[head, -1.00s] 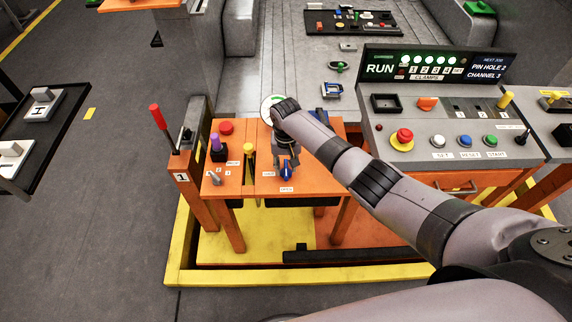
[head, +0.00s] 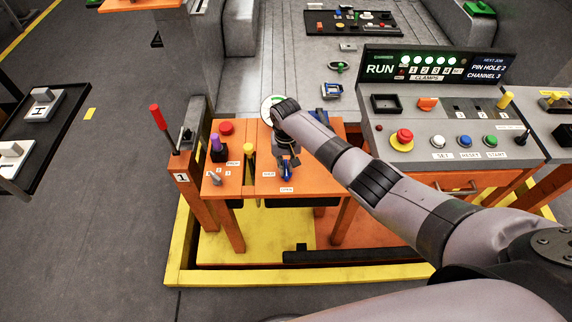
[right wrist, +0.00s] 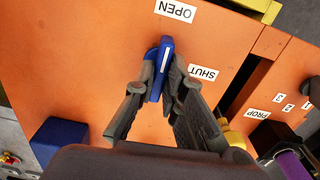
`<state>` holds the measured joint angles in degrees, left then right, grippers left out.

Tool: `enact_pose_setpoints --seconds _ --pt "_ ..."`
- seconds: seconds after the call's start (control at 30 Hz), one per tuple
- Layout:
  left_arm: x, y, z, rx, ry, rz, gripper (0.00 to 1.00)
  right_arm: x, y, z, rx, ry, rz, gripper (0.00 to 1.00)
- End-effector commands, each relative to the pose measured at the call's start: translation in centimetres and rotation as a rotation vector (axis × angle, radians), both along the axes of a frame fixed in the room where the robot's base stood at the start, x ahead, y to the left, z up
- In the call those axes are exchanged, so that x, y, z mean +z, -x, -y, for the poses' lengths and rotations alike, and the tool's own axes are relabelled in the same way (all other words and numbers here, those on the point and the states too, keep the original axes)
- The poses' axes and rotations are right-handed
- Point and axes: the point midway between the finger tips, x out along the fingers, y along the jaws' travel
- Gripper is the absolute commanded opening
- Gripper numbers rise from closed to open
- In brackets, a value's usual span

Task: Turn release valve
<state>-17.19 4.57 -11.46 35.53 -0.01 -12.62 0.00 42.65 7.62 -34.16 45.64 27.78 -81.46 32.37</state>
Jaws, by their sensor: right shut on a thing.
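The release valve is a blue lever handle (head: 287,174) on the orange bench top, between a SHUT label (head: 268,174) on its left and an OPEN label (head: 287,189) in front of it. My right gripper (head: 288,163) is over it, fingers pointing down. In the right wrist view, the gripper (right wrist: 163,88) is shut on the blue handle (right wrist: 164,58), one finger on each side. The handle's upper end there points roughly towards the OPEN label (right wrist: 175,10), while the SHUT label (right wrist: 203,74) lies right of it. My left gripper is not in view.
A yellow knob (head: 248,150), a purple-topped lever (head: 216,142) and a red button (head: 226,128) stand left of the valve. A red-handled lever (head: 157,120) stands further left. A grey control console (head: 440,125) is at the right. A blue block (right wrist: 58,140) shows in the wrist view.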

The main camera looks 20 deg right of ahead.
Motion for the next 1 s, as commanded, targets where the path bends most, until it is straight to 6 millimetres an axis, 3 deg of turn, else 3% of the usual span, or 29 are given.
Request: enact_pose_setpoints --seconds 0.27,1.0 --pt "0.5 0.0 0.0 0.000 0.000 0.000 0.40 0.1 0.0 0.0 0.155 0.001 -0.001 0.00" --pt "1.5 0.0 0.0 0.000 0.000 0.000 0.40 0.0 0.0 0.0 0.849 0.001 -0.002 0.00"
